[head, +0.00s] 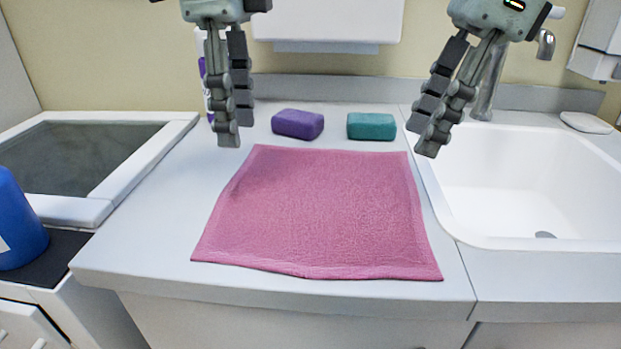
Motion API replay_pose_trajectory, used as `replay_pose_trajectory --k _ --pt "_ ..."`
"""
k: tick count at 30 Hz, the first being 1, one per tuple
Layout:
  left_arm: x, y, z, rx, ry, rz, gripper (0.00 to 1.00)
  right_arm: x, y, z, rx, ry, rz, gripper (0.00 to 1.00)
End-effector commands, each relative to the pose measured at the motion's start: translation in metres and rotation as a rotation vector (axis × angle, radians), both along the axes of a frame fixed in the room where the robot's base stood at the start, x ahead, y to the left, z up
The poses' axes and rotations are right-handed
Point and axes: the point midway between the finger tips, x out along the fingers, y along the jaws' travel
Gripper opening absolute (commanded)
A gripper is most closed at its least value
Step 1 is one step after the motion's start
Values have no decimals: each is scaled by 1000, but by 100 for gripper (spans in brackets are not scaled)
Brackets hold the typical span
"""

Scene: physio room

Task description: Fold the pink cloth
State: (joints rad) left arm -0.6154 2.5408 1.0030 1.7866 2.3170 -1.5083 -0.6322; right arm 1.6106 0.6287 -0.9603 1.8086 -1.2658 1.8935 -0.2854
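The pink cloth (318,215) lies flat and spread out on the white counter, roughly square, with its near edge close to the counter's front edge. Its surface is slightly rippled. My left gripper (237,133) hangs fingers down near the cloth's far left corner. My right gripper (423,141) hangs tilted near the far right corner, beside the sink. Both appear empty, with fingertips offset from each other as if apart, seen nearly edge-on. Neither seems to touch the cloth.
A purple block (298,124) and a teal block (371,126) sit just behind the cloth. A white sink (530,185) with a tap is on the right. A grey-topped basin (80,157) and a blue bottle (18,225) are on the left. A bottle stands behind my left gripper.

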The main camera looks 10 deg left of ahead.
Motion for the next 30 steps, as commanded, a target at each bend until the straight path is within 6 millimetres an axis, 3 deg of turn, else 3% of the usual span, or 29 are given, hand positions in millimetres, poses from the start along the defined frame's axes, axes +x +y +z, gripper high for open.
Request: replay_pose_trajectory --k 9,15,30 --pt "0 1 -47 -1 0 4 40 -1 0 -48 3 5 0 40" --pt "1 1 -69 -1 -3 5 40 0 1 -69 5 4 -1 40" --pt "1 1 -79 -2 -6 6 40 0 1 -80 6 3 1 40"
